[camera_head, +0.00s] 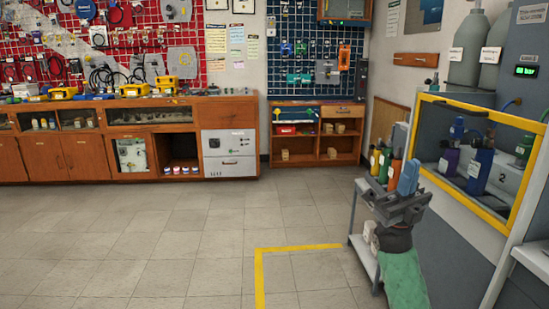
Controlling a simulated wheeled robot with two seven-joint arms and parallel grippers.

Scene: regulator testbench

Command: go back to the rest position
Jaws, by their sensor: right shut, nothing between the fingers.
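My right gripper (394,200) is at the right of the head view, at the end of my green arm, which comes up from the bottom. It is shut and empty. It is in front of a small grey cart (359,219) and hides part of it. A blue object (408,177) shows just above the gripper; I cannot tell how far behind it stands. My left gripper is not in view.
Coloured bottles (380,163) stand behind the gripper. To the right is a yellow-framed cabinet (470,208) with bottles inside. A wooden bench (90,148) runs along the back left wall. The tiled floor (180,240) is clear, with a yellow line (259,275).

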